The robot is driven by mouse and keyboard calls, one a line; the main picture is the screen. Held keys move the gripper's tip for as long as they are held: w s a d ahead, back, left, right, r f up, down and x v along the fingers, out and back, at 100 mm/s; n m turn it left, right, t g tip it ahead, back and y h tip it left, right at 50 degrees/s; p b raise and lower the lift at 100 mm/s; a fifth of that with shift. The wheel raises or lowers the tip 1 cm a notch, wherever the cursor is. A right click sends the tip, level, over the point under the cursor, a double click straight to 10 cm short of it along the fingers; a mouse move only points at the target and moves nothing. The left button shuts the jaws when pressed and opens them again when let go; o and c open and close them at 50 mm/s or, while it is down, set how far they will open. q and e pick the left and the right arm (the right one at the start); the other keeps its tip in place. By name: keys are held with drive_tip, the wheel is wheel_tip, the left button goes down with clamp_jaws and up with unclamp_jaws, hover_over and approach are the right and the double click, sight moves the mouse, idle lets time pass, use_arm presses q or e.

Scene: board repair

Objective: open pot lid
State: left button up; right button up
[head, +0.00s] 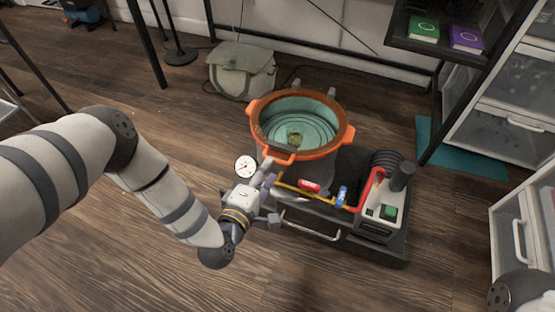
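The pot (297,133) stands on a dark machine base in the middle of the head view. It has an orange rim with side lugs and a teal, ringed interior. A small brownish thing shows at its bottom. I cannot tell whether a clear lid covers it. An orange handle (279,158) juts out at the rim's near side. My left gripper (268,174) reaches up to this handle from below left. Its fingertips are small and partly hidden, so I cannot tell whether they touch or grip the handle. My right gripper is out of view.
A round gauge (245,166) stands left of the pot. Red (309,186) and blue (342,195) valves sit on yellow piping at the front. A pump (380,217) with a green switch stands at right. A bag (241,70) lies behind. Wooden floor is clear at left.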

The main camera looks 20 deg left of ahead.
sight(275, 159)
use_arm(q)
drive_tip(key=x, duration=0.1)
drive_tip(key=b+x, duration=0.1)
drive_tip(key=x, duration=0.3)
drive_tip(key=shift+f, duration=0.3)
drive_tip(key=shift+w+b, duration=0.35)
drive_tip(key=shift+w, duration=0.15)
drive_tip(key=shift+r, duration=0.1)
clamp_jaws()
